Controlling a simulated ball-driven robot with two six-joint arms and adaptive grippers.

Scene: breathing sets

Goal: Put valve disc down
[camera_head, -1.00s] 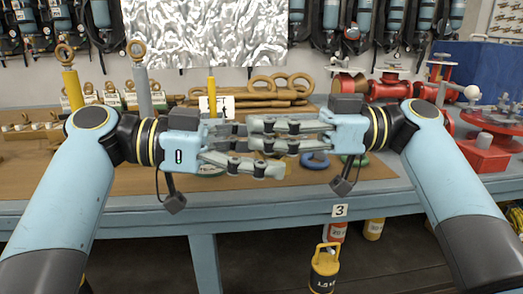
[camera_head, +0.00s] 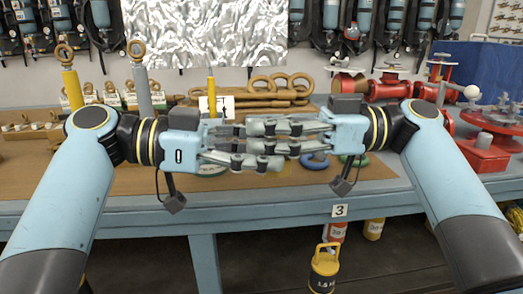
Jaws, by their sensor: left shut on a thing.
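My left gripper (camera_head: 268,155) and my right gripper (camera_head: 254,134) face each other above the workbench, and their grey fingers overlap in the picture. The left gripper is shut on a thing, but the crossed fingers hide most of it. I cannot make out the valve disc clearly between them. I cannot tell whether the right gripper is open or shut, or whether it touches the same thing.
The workbench (camera_head: 130,205) has a brown top. Bare room (camera_head: 120,180) shows left of the grippers. Large brown shackles (camera_head: 280,82) stand behind, red valve parts (camera_head: 390,90) at the right, and eye bolts (camera_head: 138,80) at the left. A yellow weight (camera_head: 325,268) is below the bench front.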

